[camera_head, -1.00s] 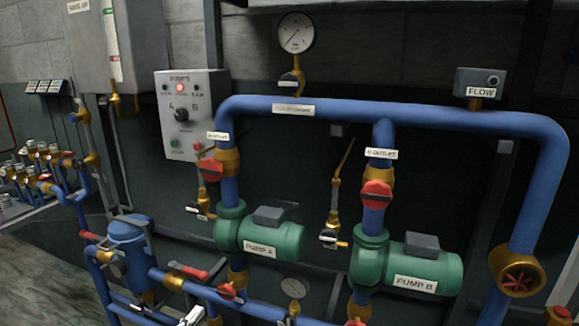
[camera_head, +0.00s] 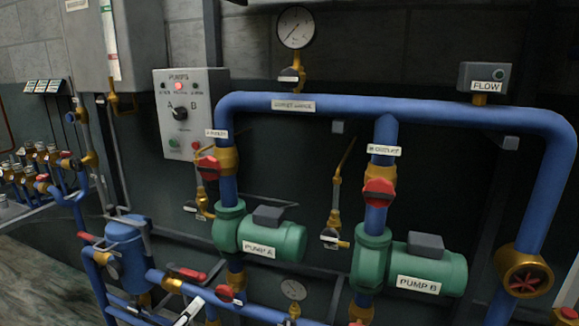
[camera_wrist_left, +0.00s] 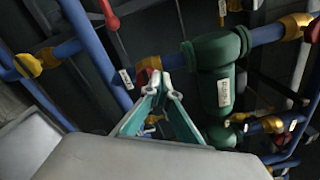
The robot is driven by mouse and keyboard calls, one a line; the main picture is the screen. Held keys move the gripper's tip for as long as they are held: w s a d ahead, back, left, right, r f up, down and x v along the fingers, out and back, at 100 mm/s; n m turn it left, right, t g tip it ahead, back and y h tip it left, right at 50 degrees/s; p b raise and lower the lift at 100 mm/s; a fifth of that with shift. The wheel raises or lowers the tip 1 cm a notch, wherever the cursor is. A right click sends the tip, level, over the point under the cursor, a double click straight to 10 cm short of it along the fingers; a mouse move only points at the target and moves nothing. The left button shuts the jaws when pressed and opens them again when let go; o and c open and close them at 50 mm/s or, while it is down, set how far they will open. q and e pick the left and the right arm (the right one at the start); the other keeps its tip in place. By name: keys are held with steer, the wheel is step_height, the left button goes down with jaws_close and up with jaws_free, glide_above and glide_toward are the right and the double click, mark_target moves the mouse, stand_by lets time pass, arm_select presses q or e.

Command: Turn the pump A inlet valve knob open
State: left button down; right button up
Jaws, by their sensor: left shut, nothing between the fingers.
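The pump A inlet valve has a red knob (camera_head: 227,293) on the vertical pipe below the green pump A (camera_head: 262,238). My left gripper (camera_head: 192,310) comes in at the bottom edge of the head view, left of and slightly below that knob. In the left wrist view its fingers (camera_wrist_left: 155,72) are closed together and empty. A red knob (camera_wrist_left: 142,77) shows just beside the fingertips there, partly hidden by them; I cannot tell whether they touch. Pump A (camera_wrist_left: 212,80) is right of the fingers in that view. My right gripper is not in view.
A red lever (camera_head: 187,272) sits on the lower blue pipe, left of the inlet knob. A blue canister (camera_head: 126,245) stands farther left. A gauge (camera_head: 293,290) is right of the knob. The pump A outlet knob (camera_head: 208,165) is above, and pump B (camera_head: 415,265) is to the right.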

mark_target(224, 293)
arm_select(q)
steer(key=b+x, duration=0.1)
steer(key=x, duration=0.5)
steer(key=shift+w, duration=0.3)
steer(key=shift+r, duration=0.15)
steer(key=shift+w+d, duration=0.15)
steer(key=shift+d, duration=0.05)
